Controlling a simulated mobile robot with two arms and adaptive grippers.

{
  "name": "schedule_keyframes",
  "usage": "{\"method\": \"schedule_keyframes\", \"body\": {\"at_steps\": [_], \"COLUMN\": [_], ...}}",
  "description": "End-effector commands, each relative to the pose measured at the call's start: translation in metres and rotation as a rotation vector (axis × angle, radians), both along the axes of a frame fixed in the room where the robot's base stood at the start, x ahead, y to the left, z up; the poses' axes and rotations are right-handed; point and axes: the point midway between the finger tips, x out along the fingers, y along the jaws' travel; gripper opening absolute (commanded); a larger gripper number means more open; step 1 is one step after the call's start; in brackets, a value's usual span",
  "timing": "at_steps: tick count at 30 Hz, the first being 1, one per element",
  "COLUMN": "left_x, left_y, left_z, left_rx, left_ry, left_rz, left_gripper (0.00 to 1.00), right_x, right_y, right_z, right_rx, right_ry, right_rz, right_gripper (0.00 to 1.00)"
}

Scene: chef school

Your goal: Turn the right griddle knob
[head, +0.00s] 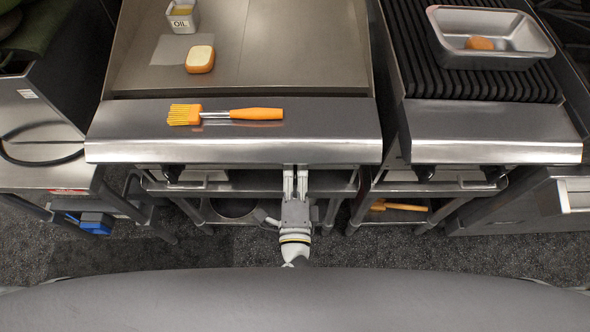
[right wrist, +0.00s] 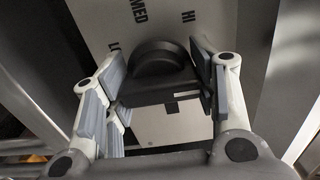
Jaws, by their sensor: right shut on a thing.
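The flat-top griddle (head: 240,50) stands in front of me, with its steel front ledge over the control panel. My right gripper (head: 295,174) is under that ledge, at the right part of the griddle's front; it hides the right knob in the head view. In the right wrist view the black right griddle knob (right wrist: 155,72) sits between the two fingers of the right gripper (right wrist: 157,88), which is shut on it. The panel behind it reads MED and HI, with another label partly covered. The griddle's left knob (head: 171,173) is dark and free. My left gripper is not in view.
A brush with an orange handle (head: 256,114) lies on the ledge. An oil container (head: 182,16) and a yellow-topped block (head: 200,59) are on the griddle. A ribbed grill (head: 408,45) with a metal pan (head: 447,48) stands at right, with its own knobs below.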

Motion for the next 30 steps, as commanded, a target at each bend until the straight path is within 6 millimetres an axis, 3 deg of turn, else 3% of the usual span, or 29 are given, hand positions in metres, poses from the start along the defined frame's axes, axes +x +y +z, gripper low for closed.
{"method": "schedule_keyframes", "body": {"at_steps": [1, 2, 7, 20, 30], "left_x": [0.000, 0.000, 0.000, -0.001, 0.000], "left_y": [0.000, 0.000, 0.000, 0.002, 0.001], "left_z": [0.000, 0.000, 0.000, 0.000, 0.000], "left_rx": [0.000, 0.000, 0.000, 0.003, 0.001], "left_ry": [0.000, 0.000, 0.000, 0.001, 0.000], "left_rz": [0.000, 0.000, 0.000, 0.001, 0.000], "left_gripper": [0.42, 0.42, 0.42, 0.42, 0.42], "right_x": [0.000, 0.000, 0.000, -0.009, -0.076], "right_y": [0.000, 0.000, 0.000, 0.000, 0.000], "right_z": [-0.001, -0.001, -0.001, -0.001, -0.002], "right_rx": [0.001, 0.001, 0.000, -0.001, -0.002], "right_ry": [0.002, 0.002, 0.002, 0.003, 0.005], "right_rz": [-0.001, -0.001, 0.000, 0.001, 0.002], "right_gripper": [0.29, 0.54, 0.75, 0.75, 0.75]}}
